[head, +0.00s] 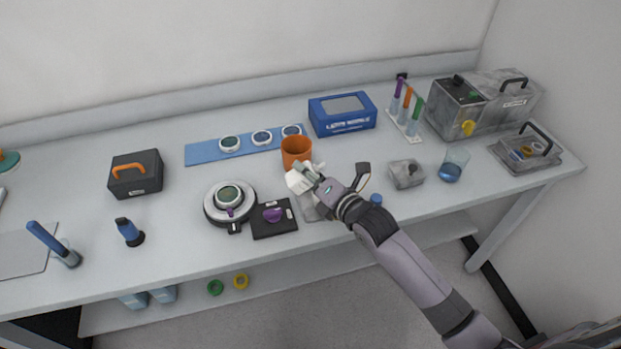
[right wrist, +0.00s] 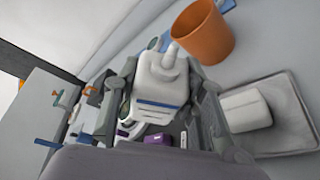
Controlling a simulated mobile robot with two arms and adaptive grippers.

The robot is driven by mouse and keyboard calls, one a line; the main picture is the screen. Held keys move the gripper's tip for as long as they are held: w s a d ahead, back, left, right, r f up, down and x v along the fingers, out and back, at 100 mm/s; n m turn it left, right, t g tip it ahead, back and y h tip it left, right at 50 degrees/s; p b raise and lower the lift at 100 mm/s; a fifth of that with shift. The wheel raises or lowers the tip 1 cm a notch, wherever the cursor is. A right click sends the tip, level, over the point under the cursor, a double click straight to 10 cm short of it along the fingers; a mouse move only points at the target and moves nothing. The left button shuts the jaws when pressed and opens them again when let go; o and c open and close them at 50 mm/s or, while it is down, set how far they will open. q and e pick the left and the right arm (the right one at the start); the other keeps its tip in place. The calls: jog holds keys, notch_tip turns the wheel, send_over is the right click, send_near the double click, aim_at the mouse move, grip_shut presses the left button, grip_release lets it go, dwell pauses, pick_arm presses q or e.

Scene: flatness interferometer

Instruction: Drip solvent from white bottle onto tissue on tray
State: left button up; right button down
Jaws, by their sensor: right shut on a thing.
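My right gripper (head: 322,186) is shut on the white bottle (head: 298,181), beside the orange cup (head: 296,150). In the right wrist view the white bottle (right wrist: 160,82) sits between the fingers, its blue stripe showing and its nozzle pointing towards the cup (right wrist: 203,33). The grey tray (right wrist: 292,108) lies to the right of the gripper there, with the white folded tissue (right wrist: 245,108) on it. In the head view the tray (head: 311,212) is mostly hidden under the gripper and the tissue cannot be made out. My left gripper is not in view.
Left of the gripper are a round instrument stage (head: 212,207) and a black pad (head: 262,228). A blue box (head: 342,114) stands behind. A grey block (head: 406,173) and a glass beaker (head: 453,165) stand to the right. Free table lies between the black case (head: 135,174) and the stage.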

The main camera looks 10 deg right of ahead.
aim_at(309, 187)
jog(key=f+m+b, duration=0.1)
jog(key=b, duration=0.1)
jog(key=f+m+t+y+b, duration=0.1)
jog(key=m+b, duration=0.2)
jog(key=shift+a+f+y+b, duration=0.3)
jog(key=shift+a+f+b, duration=0.05)
jog(key=shift+f, duration=0.05)
jog(key=shift+a+m+t+b, duration=0.1)
jog(key=shift+m+t+b, duration=0.5)
jog(key=shift+m, duration=0.4)
dwell(2.6)
